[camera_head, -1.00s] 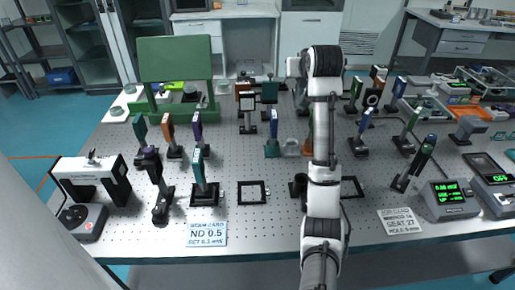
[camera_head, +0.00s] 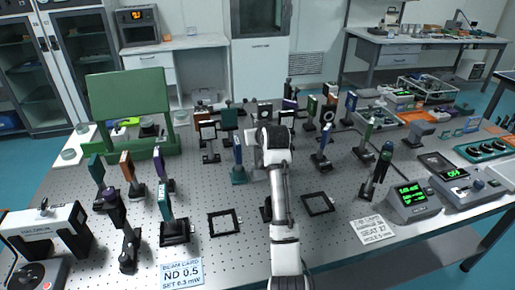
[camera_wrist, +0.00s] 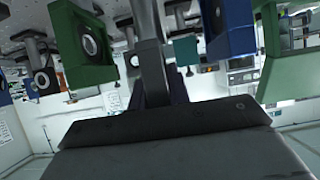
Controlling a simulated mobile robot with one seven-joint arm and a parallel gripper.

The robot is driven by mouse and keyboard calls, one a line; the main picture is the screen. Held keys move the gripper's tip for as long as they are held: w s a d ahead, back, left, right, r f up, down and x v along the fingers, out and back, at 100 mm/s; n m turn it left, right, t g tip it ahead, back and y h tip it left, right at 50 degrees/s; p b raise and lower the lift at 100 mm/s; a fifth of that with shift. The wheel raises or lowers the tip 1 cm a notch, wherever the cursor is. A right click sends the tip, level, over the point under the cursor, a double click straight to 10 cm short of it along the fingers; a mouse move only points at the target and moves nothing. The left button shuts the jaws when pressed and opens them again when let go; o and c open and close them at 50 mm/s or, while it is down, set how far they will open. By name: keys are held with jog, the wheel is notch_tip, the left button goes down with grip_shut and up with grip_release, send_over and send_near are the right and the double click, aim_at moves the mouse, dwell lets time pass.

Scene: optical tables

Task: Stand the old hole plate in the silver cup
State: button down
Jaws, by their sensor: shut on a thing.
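My gripper's dark body spans the bottom of the wrist view, and the gripper (camera_wrist: 153,75) points into a row of mounted parts. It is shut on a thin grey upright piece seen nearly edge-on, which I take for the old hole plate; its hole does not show. In the head view my arm hides the gripper and what it holds. A small pale grey shape just left of my arm, beside a teal mount, looks like the silver cup (camera_head: 258,174); it is partly hidden, and its opening is not clear.
A green framed holder (camera_wrist: 82,45) and a blue holder (camera_wrist: 228,28) flank the gripper closely. Black square frames (camera_head: 224,222) and (camera_head: 318,204) lie flat on the perforated table (camera_head: 340,250). Meters (camera_head: 413,200) stand right.

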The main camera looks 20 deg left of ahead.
aim_at(259, 147)
notch_tip(259, 147, down, 5)
jog(key=b, duration=0.3)
jog(key=shift+r, duration=0.1)
jog(key=c, duration=1.7)
grip_release()
jog(key=shift+f, duration=0.2)
jog(key=shift+c, duration=0.2)
jog(key=o, duration=0.4)
